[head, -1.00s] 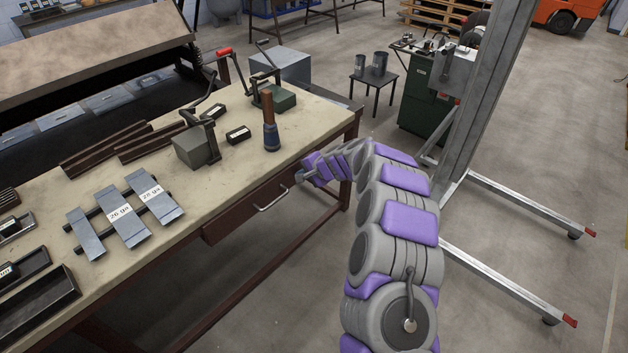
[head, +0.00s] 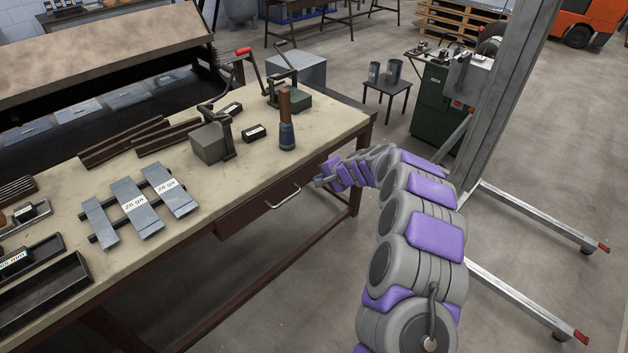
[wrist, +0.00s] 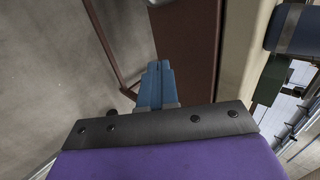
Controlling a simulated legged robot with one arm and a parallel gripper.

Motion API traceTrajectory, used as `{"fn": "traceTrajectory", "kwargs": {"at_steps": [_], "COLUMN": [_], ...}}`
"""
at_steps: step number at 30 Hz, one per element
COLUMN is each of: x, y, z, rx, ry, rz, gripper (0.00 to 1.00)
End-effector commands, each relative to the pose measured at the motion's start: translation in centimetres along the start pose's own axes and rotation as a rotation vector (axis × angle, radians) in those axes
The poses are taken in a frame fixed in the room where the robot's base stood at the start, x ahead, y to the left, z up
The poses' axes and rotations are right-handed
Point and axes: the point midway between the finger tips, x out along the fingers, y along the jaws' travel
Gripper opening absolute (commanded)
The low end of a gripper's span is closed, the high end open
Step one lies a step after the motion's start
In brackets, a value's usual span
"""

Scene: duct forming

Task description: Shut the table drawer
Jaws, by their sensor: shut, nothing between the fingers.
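The table drawer (head: 245,212) is a dark brown front with a metal bar handle (head: 283,197), set under the workbench top. It looks close to flush with the table's side, but I cannot tell whether a small gap is left. My gripper (head: 320,181) is beside the right end of the drawer front, to the right of the handle. In the wrist view, my gripper's blue-grey fingers (wrist: 157,70) are together and empty. They point along a brown panel (wrist: 187,45) below the tabletop edge. I cannot tell whether they touch it.
The workbench (head: 325,125) holds several metal tools, dark bars and a wooden-handled tool (head: 286,120) near its right end. A table leg (head: 358,185) stands beyond my gripper. A grey steel stand (head: 505,100) is at the right. The floor between is clear.

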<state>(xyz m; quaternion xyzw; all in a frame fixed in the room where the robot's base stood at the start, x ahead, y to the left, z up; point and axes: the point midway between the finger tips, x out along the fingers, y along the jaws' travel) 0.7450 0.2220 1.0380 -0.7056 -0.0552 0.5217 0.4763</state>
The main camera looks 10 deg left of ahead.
Motion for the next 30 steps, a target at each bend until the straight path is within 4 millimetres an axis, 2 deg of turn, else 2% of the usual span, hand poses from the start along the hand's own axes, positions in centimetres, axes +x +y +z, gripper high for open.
{"fn": "traceTrajectory", "kwargs": {"at_steps": [3, 12, 18, 26, 30], "x": [-2.5, -7.3, -9.1, -10.0, -11.6], "y": [0.0, 0.0, 0.1, 0.2, -0.9], "z": [-0.3, 0.0, 0.1, 0.1, 2.0], "rx": [0.003, 0.001, 0.002, -0.002, -0.044], "ry": [-0.001, 0.000, -0.002, -0.006, -0.042], "rz": [-0.004, 0.001, 0.005, 0.004, 0.002], "gripper": [0.00, 0.00, 0.00, 0.00, 0.00]}}
